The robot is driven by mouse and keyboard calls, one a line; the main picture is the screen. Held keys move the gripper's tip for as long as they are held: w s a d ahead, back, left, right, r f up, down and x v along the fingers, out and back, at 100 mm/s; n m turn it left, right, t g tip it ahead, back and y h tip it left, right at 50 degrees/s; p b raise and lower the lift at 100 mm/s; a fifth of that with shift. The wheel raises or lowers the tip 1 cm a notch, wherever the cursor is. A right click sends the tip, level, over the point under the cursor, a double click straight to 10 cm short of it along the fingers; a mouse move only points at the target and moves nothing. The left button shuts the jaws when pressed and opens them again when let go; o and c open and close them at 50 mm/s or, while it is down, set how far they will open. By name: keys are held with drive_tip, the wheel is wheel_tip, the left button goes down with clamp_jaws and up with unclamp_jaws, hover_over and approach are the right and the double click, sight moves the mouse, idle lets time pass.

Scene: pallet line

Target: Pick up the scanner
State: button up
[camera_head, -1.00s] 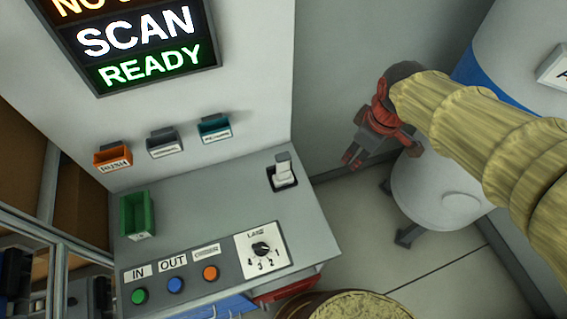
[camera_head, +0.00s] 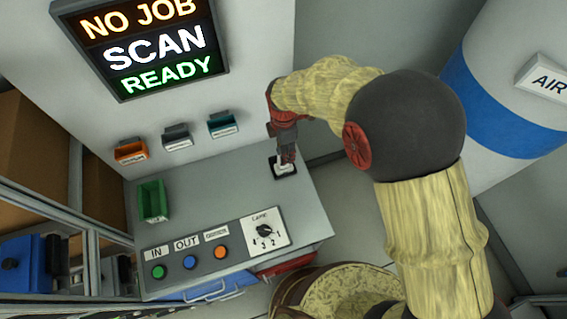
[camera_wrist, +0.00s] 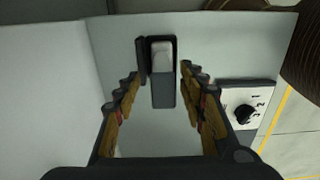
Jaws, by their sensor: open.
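The scanner (camera_wrist: 162,55), with a white head and a grey body, stands in a dark cradle on the grey console top. In the head view the scanner (camera_head: 285,169) is at the console's right back, partly covered by my gripper (camera_head: 287,154). In the wrist view my gripper (camera_wrist: 160,78) is open. Its two fingers lie left and right of the scanner's grey body, with gaps on both sides. I cannot tell how far above the scanner the fingertips are.
The console (camera_head: 225,185) carries a green bin (camera_head: 152,201), coloured buttons and a lane dial (camera_head: 264,231). Small label holders (camera_head: 177,137) hang on the wall panel below the lit sign (camera_head: 145,45). A white and blue air tank (camera_head: 500,85) stands at the right.

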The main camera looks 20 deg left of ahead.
hover_over(279, 170)
drive_tip(key=w, duration=0.2)
drive_tip(key=f, duration=0.4)
drive_tip(key=shift+w+d+f, duration=0.1)
drive_tip(key=shift+d+f, duration=0.3)
drive_tip(key=shift+c, duration=0.4)
clamp_jaws()
